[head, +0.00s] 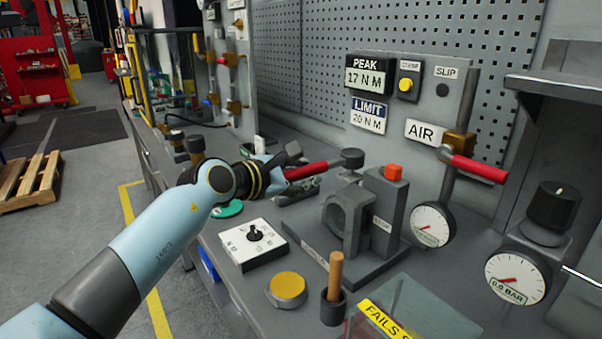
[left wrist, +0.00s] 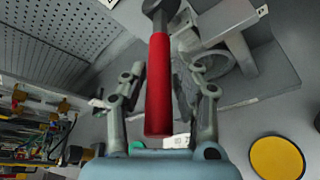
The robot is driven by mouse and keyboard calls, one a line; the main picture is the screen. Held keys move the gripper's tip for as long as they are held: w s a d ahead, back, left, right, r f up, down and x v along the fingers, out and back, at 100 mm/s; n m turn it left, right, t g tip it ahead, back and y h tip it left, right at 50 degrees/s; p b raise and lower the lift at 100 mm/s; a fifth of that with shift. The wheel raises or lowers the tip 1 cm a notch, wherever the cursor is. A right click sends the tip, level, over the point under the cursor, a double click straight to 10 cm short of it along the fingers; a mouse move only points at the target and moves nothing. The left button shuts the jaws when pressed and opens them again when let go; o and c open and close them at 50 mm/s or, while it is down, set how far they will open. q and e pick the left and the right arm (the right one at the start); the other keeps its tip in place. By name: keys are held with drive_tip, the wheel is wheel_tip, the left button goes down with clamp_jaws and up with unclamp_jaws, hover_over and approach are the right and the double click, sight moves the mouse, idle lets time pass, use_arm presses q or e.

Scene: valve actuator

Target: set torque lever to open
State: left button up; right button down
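The torque lever (head: 308,170) has a red handle and a dark round hub (head: 352,158) at its right end in the head view. In the left wrist view the red handle (left wrist: 159,85) points toward the palm, with its free end near it. My left gripper (left wrist: 160,75) has its two fingers spread on either side of the handle, with gaps visible, so it looks open around the handle rather than clamped. In the head view the left gripper (head: 283,160) is at the handle's left end, partly hidden by the wrist. My right gripper is not in view.
A second red lever (head: 478,168) is on the AIR valve at right. The grey fixture (head: 345,222) with a red button (head: 393,172) stands right of my gripper. A selector box (head: 253,243), a yellow button (head: 287,287) and a wooden-handled tool (head: 335,277) sit in front.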

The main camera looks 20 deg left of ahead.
use_arm(q)
drive_tip(key=shift+o, duration=1.3)
drive_tip(key=shift+s+a, duration=0.1)
drive_tip(key=shift+s, duration=0.05)
drive_tip(key=v, duration=1.1)
drive_tip(key=shift+s, duration=0.35)
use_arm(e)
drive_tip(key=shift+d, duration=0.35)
use_arm(q)
drive_tip(key=shift+r, duration=0.15)
